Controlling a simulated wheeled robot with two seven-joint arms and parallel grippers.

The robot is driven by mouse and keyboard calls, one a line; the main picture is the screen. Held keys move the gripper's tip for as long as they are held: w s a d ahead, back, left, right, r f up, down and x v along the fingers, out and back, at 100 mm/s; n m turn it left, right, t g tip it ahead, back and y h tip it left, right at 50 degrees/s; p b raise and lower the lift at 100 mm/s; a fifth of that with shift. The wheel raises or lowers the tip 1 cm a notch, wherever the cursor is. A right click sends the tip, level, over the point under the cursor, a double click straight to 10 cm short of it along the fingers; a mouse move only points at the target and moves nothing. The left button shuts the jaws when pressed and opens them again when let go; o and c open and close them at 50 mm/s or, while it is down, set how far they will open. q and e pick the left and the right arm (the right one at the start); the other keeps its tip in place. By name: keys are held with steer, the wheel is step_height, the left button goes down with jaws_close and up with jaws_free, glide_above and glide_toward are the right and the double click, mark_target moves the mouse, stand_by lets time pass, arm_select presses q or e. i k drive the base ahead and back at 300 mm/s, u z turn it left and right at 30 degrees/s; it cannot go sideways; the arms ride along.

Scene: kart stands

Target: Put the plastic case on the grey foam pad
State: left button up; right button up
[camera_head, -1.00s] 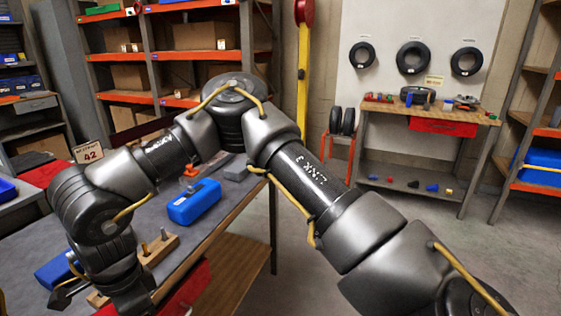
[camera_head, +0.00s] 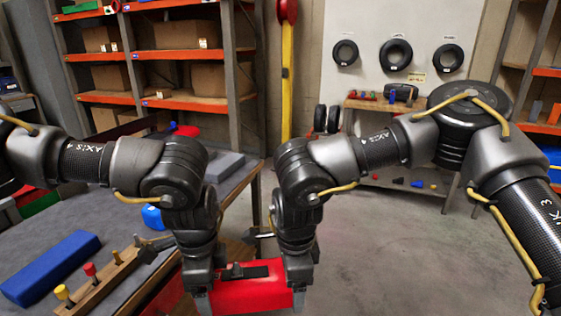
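The plastic case appears to be the red box with a black handle on top (camera_head: 262,293), low in the picture, right of the workbench edge. My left gripper (camera_head: 204,302) is at its left end and my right gripper (camera_head: 298,299) at its right end. Both seem to touch it or be very close. The fingertips are mostly hidden or cut off by the lower edge, so their closing cannot be made out. What is under the case is out of view. A flat grey slab, likely the foam pad (camera_head: 226,165), lies at the workbench's far right end, partly behind my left arm.
On the workbench (camera_head: 50,228) lie a long blue box (camera_head: 50,268), a wooden strip with coloured pegs (camera_head: 98,284) and a blue object (camera_head: 152,217) partly behind my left arm. A red item (camera_head: 187,130) is at the back. Floor right of the bench is clear.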

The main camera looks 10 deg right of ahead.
mark_target(224, 162)
steer(key=z, duration=0.95)
steer(key=i, duration=3.2)
steer(key=u, duration=2.95)
steer(key=i, duration=0.5)
steer(key=u, duration=0.05)
